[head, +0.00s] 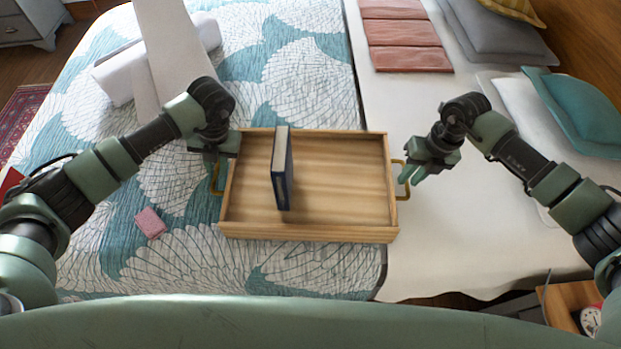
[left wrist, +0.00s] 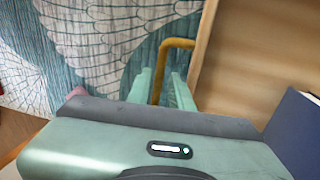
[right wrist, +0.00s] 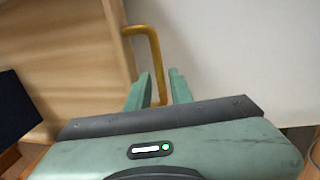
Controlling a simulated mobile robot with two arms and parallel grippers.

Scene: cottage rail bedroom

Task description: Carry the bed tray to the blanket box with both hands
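The bed tray (head: 310,233) is a shallow wooden tray with a brass handle at each end. It rests on the bed, across the patterned quilt and the white sheet. A dark blue book (head: 283,175) stands upright in it, left of its middle. My left gripper (head: 212,165) is open at the left handle (left wrist: 178,43), its fingers on either side of the bar. My right gripper (head: 410,173) is open at the right handle (right wrist: 153,45), its fingers also either side of the bar. I cannot make out a blanket box in these views.
A small pink item (head: 150,222) lies on the quilt left of the tray. Folded pink cloths (head: 405,45), grey pillows (head: 500,35) and a teal pillow (head: 580,105) lie beyond and right. A bedside table (head: 565,300) with a clock is at lower right. A grey drawer unit (head: 28,25) stands far left.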

